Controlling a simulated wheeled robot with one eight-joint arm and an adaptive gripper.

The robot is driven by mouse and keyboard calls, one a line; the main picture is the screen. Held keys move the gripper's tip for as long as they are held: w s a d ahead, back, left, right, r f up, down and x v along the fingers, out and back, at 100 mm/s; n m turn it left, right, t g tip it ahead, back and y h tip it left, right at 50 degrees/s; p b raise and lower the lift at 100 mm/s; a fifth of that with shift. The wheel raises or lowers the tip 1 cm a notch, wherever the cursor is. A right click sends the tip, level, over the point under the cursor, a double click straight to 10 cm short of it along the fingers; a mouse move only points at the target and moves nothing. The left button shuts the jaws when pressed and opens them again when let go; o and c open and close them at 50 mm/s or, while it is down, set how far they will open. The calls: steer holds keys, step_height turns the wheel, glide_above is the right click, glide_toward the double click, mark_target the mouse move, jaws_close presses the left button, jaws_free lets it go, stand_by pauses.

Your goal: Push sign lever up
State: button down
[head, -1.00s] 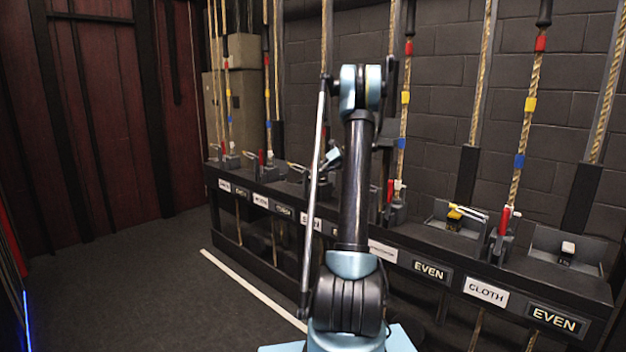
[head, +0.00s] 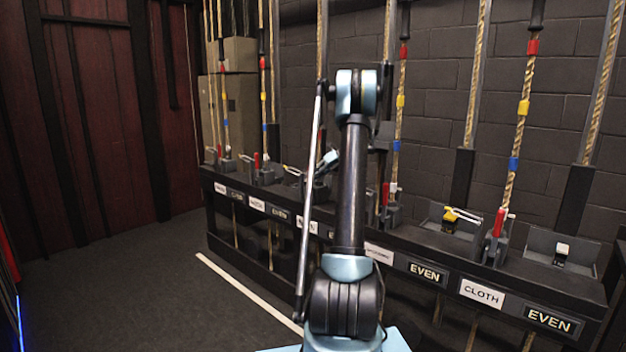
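A black rail (head: 540,277) with rope locks and red levers runs along the brick wall. A white label (head: 307,226) on its front, partly crossed by my arm's thin rod, may read SIGN, but it is too small to be sure. The lever above that label is hidden or blurred behind my arm. Other red levers show at the left (head: 256,160), just right of my arm (head: 385,194) and at the right (head: 499,222). My gripper (head: 325,165) is mostly hidden behind my arm, near the rail top; its fingers and any contact cannot be made out.
Ropes with red, yellow and blue bands rise from the rail. Right-hand labels read EVEN (head: 425,271) and CLOTH (head: 482,292). A yellow-handled lock (head: 450,219) sits in an open bay. The dark floor (head: 130,280) at left is clear, with a white line (head: 245,290).

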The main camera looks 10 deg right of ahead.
steer(key=s+d, duration=0.4)
steer(key=d, duration=0.4)
steer(key=shift+s+f, duration=0.15)
steer(key=shift+s, duration=0.2)
steer(key=shift+s, duration=0.1)
